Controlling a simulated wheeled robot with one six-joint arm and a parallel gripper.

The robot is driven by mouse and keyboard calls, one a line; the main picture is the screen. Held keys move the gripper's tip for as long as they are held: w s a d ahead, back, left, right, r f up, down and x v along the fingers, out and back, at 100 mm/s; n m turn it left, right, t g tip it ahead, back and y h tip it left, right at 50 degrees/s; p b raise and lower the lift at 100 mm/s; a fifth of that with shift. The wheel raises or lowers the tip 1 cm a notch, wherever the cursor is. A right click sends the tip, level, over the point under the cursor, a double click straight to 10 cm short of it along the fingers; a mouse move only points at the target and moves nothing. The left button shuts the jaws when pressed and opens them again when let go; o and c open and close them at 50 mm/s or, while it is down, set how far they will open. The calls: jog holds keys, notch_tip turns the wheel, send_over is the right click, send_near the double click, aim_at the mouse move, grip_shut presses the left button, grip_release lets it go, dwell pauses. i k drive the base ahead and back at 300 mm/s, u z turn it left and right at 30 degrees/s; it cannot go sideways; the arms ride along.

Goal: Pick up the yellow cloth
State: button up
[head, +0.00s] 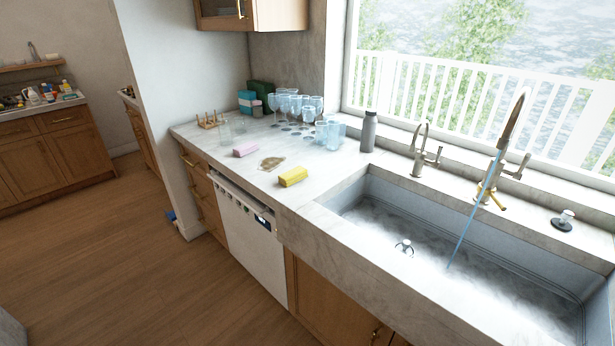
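A small yellow block-shaped item (293,176) lies on the light stone counter near its front edge, just left of the sink. It looks like the yellow cloth, though its thickness makes it hard to tell cloth from sponge. Nothing covers it. A flat brownish-yellow patch (272,163) lies on the counter to its left; I cannot tell whether it is a stain or a thin cloth. My gripper is not in view.
A large sink (440,255) with running water is at right. Below is a white dishwasher (250,240). The wooden floor (120,270) at left is clear.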

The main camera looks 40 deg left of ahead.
aim_at(287, 179)
jog(key=z, duration=0.3)
jog(key=i, duration=0.2)
jog(key=u, duration=3.15)
jog(key=i, duration=3.4)
jog(key=z, duration=2.3)
